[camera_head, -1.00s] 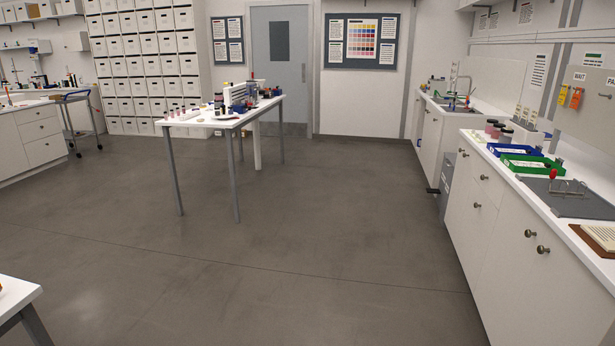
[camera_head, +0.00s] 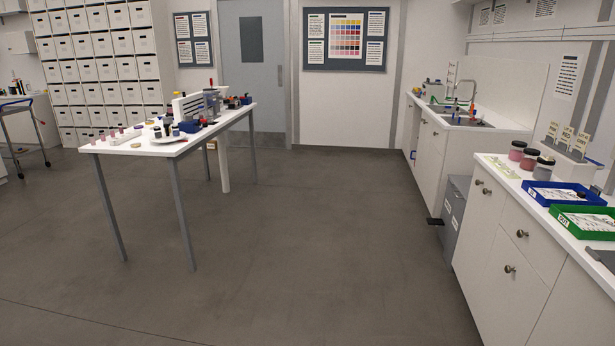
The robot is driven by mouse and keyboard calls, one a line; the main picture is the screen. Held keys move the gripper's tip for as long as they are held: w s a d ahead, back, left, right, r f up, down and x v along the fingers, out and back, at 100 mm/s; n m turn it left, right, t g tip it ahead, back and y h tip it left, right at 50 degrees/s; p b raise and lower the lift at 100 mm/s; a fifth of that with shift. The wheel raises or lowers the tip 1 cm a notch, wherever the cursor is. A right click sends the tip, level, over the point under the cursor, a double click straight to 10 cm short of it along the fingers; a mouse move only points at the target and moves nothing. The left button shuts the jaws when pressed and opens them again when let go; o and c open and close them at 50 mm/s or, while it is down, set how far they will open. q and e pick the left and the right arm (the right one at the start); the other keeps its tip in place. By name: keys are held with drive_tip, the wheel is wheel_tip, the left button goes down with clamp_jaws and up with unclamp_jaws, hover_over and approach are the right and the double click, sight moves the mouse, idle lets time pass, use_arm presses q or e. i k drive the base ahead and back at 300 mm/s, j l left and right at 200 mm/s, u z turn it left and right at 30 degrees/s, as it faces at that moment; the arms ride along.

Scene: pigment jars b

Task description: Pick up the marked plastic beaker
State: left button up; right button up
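I cannot make out a marked plastic beaker for certain at this distance. Small jars and equipment stand on the white table (camera_head: 130,148) at left centre. Pink-red and grey jars with dark lids (camera_head: 530,158) stand on the right counter (camera_head: 500,178). A sink (camera_head: 468,122) with a tap is at the back right, with small upright items beside it. Neither of my grippers is in view.
Open grey floor (camera_head: 320,240) lies ahead between the table and the right cabinets. A blue tray (camera_head: 538,198) and a green tray (camera_head: 575,232) lie on the right counter. A grey bin (camera_head: 453,210) stands against the cabinets. A trolley (camera_head: 22,152) is at far left.

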sight(209, 114)
drive_tip(key=i, duration=4.15)
